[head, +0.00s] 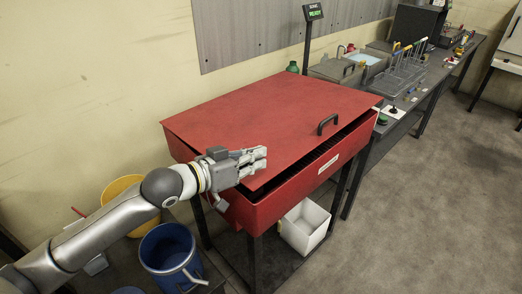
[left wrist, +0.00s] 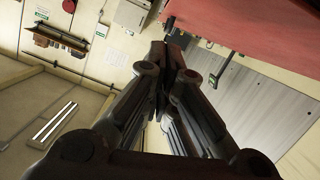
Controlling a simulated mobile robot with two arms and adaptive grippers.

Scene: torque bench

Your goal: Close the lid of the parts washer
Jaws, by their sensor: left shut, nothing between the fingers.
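The parts washer is a red box on dark legs (head: 290,205). Its flat red lid (head: 275,115) lies low over the box, with a narrow dark gap along the front edge, so it is not flush there. A black handle (head: 328,123) sits on the lid near the front right edge. My left gripper (head: 262,158) is shut and empty at the lid's front left edge; I cannot tell if it touches. In the left wrist view, the shut fingers (left wrist: 166,50) point toward a red panel (left wrist: 240,25) of the washer. My right gripper is not in view.
A blue bucket (head: 168,262) and a yellow bucket (head: 118,190) stand left of the washer, under my left arm. A white bin (head: 304,226) sits on the shelf below. A grey bench (head: 425,95) with tools stands to the right. The floor at the right front is clear.

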